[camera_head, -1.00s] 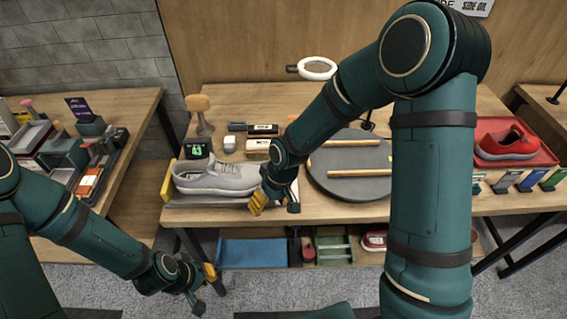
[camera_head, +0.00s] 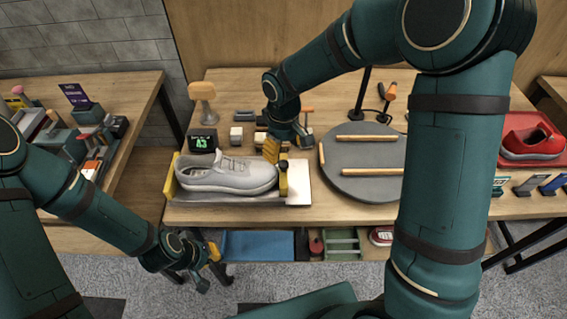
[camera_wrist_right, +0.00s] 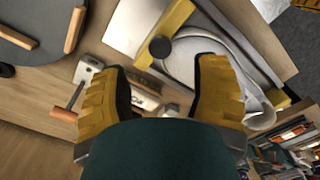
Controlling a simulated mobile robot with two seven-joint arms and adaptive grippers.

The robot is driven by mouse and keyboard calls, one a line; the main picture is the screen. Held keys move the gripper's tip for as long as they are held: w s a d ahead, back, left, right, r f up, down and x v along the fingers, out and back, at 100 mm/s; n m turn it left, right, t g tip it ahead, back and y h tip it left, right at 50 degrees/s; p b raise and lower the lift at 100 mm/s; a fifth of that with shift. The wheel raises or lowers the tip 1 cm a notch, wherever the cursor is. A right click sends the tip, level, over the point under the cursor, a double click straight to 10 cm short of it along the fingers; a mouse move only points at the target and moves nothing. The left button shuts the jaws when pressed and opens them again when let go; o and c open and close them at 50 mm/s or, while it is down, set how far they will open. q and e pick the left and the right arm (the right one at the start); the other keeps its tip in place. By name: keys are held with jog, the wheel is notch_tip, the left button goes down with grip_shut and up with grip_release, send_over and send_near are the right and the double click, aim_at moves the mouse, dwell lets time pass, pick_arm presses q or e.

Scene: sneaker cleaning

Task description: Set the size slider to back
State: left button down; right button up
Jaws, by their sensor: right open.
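The size slider is a yellow bar (camera_head: 284,181) with a black knob. A small display (camera_head: 203,141) behind the sneaker reads 43. My right gripper (camera_head: 277,150) is open just behind and above the slider. In the right wrist view my right gripper's spread fingers (camera_wrist_right: 160,92) have nothing between them; the slider's knob (camera_wrist_right: 160,47) lies beyond the tips, apparently apart from them. My left gripper (camera_head: 208,262) hangs low before the table; its jaw opening is unclear.
A round grey mat (camera_head: 365,170) with wooden bars lies right of the plate. A red tray (camera_head: 533,150) with a red shoe is at the far right. A wooden stand (camera_head: 203,100) and small blocks stand behind the sneaker.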

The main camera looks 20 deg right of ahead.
aim_at(284, 163)
notch_tip(284, 163, down, 6)
jog(key=shift+f+b, duration=0.1)
jog(key=shift+b, duration=0.25)
